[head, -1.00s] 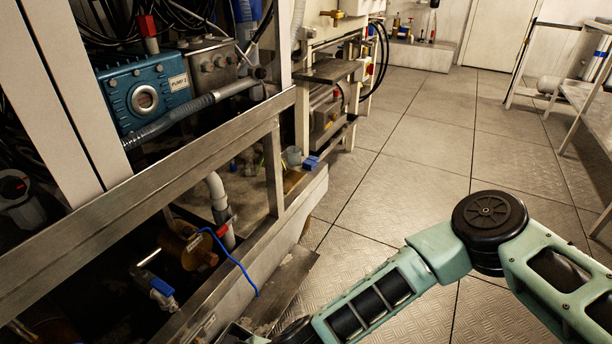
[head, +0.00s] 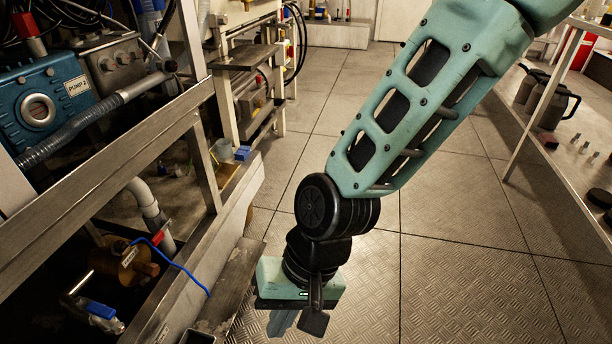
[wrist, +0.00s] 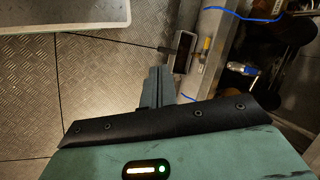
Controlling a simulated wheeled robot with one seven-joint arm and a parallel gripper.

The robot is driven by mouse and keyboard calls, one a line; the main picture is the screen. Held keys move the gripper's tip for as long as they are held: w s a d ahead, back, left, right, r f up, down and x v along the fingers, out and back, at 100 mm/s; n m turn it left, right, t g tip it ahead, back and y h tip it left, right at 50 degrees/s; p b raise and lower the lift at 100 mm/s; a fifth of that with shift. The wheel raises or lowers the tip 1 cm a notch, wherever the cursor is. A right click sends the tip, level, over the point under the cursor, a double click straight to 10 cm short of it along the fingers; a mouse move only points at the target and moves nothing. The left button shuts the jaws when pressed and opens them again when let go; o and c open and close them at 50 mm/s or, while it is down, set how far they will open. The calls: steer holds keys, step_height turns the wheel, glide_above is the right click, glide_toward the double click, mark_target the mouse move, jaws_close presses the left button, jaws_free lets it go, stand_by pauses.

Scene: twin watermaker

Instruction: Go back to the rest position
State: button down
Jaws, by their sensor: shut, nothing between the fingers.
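My gripper (head: 283,322) hangs low in the head view, below the green hand body and black wrist joint, over the floor beside the machine frame. Its fingers point down and are partly hidden by the hand. In the wrist view, my gripper's fingers (wrist: 158,84) are together with nothing between them, above the patterned floor plates. My arm spans from the upper right of the head view down to the lower middle, bent at the black joint.
The metal frame (head: 95,195) stands at left, with the blue pump (head: 60,98), a blue-handled valve (head: 100,310) and a blue cable (head: 180,268). A shelf (head: 560,180) with black jugs (head: 550,100) stands at right. The floor (head: 340,100) between is clear.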

steer(key=s+d+r+n+t+h, duration=0.1)
steer(key=d+r+n+h, duration=0.1)
steer(key=d+r, duration=0.55)
steer(key=d+r+n+t+h, duration=0.2)
steer(key=d+r+n, duration=0.15)
steer(key=d, duration=0.65)
step_height(320, 180, up, 34)
steer(key=p, duration=3.3)
steer(key=shift+s+d+f+m, duration=0.2)
steer(key=shift+s+d+m, duration=0.05)
steer(key=shift+d+m, duration=0.1)
